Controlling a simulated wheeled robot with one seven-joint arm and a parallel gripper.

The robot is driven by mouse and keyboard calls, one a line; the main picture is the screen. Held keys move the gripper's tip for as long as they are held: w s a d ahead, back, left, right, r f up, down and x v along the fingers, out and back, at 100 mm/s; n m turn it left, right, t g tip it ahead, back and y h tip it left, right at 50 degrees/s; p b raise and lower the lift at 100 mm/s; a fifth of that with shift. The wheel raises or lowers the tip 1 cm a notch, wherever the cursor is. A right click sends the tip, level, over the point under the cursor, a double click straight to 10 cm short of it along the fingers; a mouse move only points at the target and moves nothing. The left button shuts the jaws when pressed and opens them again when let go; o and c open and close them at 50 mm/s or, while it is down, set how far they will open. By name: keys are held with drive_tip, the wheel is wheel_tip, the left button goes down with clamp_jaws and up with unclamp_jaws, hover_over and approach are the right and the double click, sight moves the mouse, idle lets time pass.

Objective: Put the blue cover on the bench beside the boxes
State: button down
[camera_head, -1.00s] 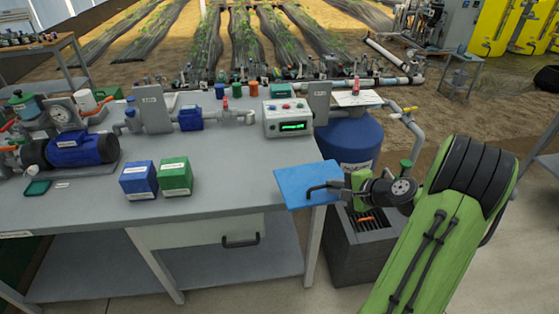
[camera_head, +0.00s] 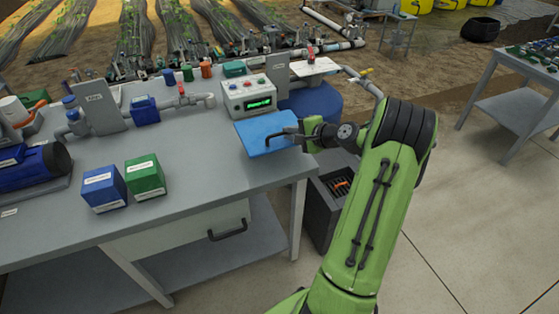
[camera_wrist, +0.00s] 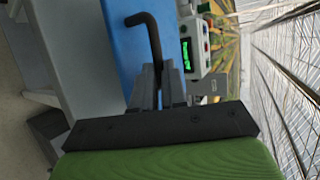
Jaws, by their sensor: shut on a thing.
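The blue cover (camera_head: 264,132) is a flat blue panel with a dark bent handle. My gripper (camera_head: 300,137) is shut on this handle and holds the cover by the bench's right end, in front of the control box. The wrist view shows the jaws (camera_wrist: 158,88) closed around the handle and the blue cover (camera_wrist: 125,48) beyond them. I cannot tell whether the cover touches the bench. The blue box (camera_head: 104,188) and the green box (camera_head: 145,177) stand side by side on the grey bench (camera_head: 190,150), to the left of the cover.
The control box (camera_head: 247,97) with a green display stands behind the cover. A blue tank (camera_head: 318,103) and a dark open bin (camera_head: 322,215) are at the bench's right end. Pump parts (camera_head: 30,170) fill the left side. The bench top between the boxes and the cover is clear.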

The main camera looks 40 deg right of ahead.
wheel_tip(320, 180, down, 9)
drive_tip(key=shift+w+d+r+b, duration=0.1)
drive_tip(key=shift+w+d+b, duration=0.05)
drive_tip(key=shift+b, duration=1.05)
drive_tip(key=c, duration=1.2)
unclamp_jaws()
